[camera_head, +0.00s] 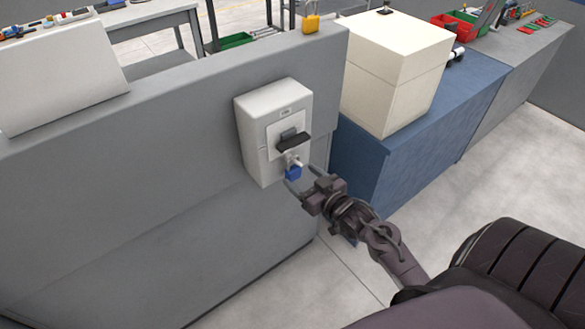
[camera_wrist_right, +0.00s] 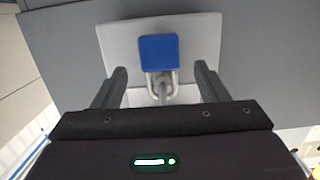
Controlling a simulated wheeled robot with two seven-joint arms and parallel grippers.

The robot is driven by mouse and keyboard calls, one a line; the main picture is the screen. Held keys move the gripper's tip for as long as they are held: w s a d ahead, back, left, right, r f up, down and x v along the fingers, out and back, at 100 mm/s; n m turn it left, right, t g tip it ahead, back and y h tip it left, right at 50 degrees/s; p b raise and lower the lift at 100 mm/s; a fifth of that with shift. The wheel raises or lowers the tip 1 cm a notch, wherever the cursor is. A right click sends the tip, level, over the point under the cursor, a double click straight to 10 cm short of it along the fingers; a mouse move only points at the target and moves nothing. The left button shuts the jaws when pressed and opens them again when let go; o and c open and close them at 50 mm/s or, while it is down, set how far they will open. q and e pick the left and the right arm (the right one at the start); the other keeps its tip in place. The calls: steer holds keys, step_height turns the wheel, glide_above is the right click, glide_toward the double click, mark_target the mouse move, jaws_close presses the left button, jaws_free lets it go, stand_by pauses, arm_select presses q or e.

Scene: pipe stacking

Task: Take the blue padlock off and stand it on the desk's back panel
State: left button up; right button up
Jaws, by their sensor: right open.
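The blue padlock (camera_head: 293,172) hangs low on the front of a light grey switch box (camera_head: 262,110) fixed to the grey panel. In the right wrist view the padlock (camera_wrist_right: 159,53) shows its blue body and metal shackle, which meets a metal part of the box. My right gripper (camera_head: 303,178) is open in front of the padlock. In the right wrist view its fingers (camera_wrist_right: 162,78) stand apart to either side of the shackle, not touching it. The back panel (camera_head: 190,67) has a flat top edge. My left gripper is not in view.
A yellow padlock (camera_head: 311,18) stands on the panel's top edge. A cream box (camera_head: 396,65) sits on the blue cabinet (camera_head: 425,125) to the right. A white board-like object (camera_head: 60,75) rests at the left. The panel top between them is clear.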

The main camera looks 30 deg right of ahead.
mark_target(296, 172)
steer(key=shift+w+a, duration=0.15)
steer(key=shift+w, duration=1.1)
steer(key=shift+w+f, duration=0.25)
steer(key=shift+w, duration=0.05)
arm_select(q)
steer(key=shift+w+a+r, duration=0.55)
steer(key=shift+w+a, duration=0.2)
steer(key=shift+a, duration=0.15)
arm_select(e)
steer(key=shift+c, duration=0.2)
steer(key=c, duration=1.1)
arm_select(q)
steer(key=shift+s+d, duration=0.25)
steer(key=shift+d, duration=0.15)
arm_select(e)
steer(key=shift+o, duration=0.2)
steer(key=shift+r, duration=0.15)
